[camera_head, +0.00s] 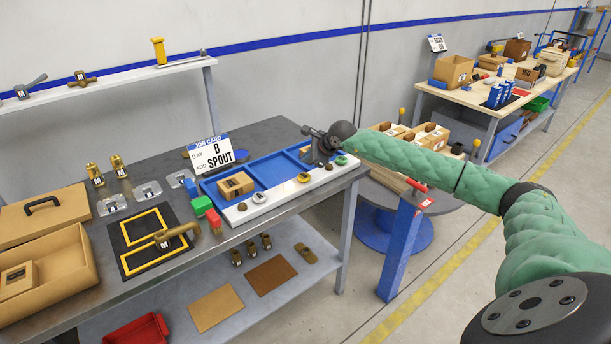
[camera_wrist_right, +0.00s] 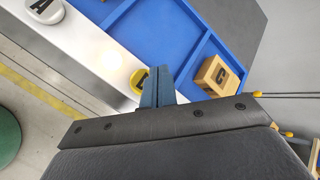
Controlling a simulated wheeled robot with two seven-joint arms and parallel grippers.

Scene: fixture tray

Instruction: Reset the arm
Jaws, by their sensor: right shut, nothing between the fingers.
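My right arm comes in from the right in the head view. My right gripper (camera_head: 317,148) is over the right end of the blue tray (camera_head: 207,190), shut with nothing in it. In the right wrist view its fingers (camera_wrist_right: 158,86) are together, over the tray (camera_wrist_right: 195,32) beside a yellow button. My left gripper is not in view.
A job card (camera_head: 209,151) reading bay B, add spout stands behind the tray. A white strip with several buttons runs along the tray's front. A brass spout-like part (camera_head: 176,235) lies on a black mat (camera_head: 131,232). An open cardboard box (camera_head: 75,265) stands at left.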

